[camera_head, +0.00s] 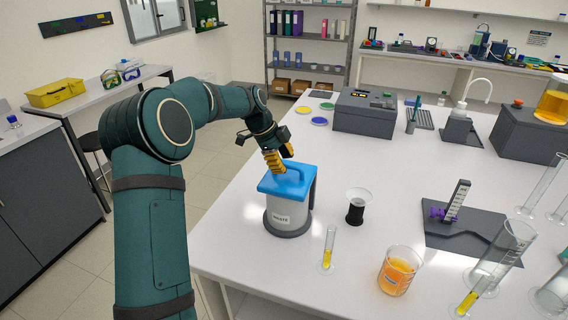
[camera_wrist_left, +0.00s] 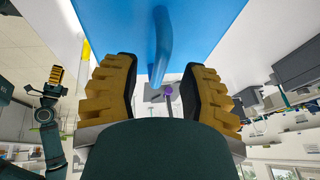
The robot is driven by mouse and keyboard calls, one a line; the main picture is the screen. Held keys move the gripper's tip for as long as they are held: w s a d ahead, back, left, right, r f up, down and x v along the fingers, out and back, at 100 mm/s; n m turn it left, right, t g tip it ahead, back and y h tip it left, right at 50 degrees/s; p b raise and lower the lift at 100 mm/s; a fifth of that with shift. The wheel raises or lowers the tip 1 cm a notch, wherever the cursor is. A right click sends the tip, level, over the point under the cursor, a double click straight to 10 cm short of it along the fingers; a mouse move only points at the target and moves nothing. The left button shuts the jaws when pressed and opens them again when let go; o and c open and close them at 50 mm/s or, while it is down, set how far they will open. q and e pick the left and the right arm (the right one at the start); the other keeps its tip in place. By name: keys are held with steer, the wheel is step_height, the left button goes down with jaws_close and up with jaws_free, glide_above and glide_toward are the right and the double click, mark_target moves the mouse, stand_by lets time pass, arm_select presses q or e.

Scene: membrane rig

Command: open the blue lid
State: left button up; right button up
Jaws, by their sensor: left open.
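The blue lid (camera_head: 275,187) lies flat and shut on a grey round bin (camera_head: 288,213) labelled "WASTE" near the left edge of the white table. Its raised blue handle (camera_head: 293,170) is on top. My left gripper (camera_head: 272,165) is at the lid from behind and left, its yellow fingers beside the handle. In the left wrist view the gripper (camera_wrist_left: 162,95) is open, with the blue handle (camera_wrist_left: 162,45) between and just beyond the fingers; contact cannot be told. My right gripper (camera_wrist_left: 57,75) is small at the left there, its jaw state unclear.
A grey box (camera_head: 364,113) stands behind. The table centre is mostly clear.

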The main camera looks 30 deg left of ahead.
arm_select(q)
steer(key=shift+w+d+f, duration=0.1)
steer(key=shift+d+f, duration=0.05)
steer(key=shift+f, duration=0.2)
steer(key=shift+o, duration=0.3)
jaws_close()
steer(key=shift+r+p, duration=0.2)
steer(key=shift+p, duration=0.25)
